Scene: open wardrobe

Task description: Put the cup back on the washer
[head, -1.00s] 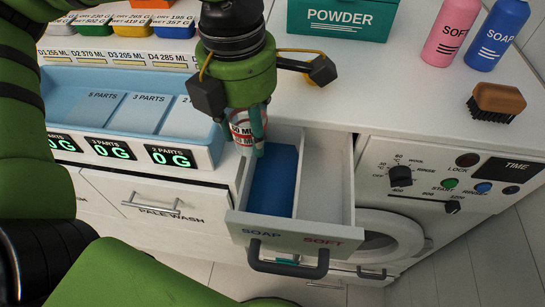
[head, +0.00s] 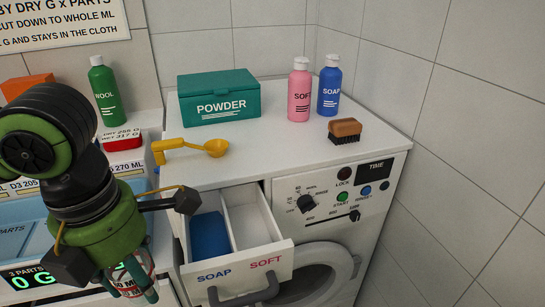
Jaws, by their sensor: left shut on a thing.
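My left gripper (head: 128,284) is shut on the cup (head: 122,279), a small pale cup with red markings. It holds the cup in front of the scale tray at the lower left, left of the open drawer. The fingers and hand hide part of the cup. My right gripper is not in view.
On the washer top stand a teal POWDER box (head: 218,98), a yellow scoop (head: 190,146), a pink SOFT bottle (head: 299,90), a blue SOAP bottle (head: 329,88) and a brush (head: 345,130). A green WOOL bottle (head: 106,92) and blue scale tray (head: 20,222) are left.

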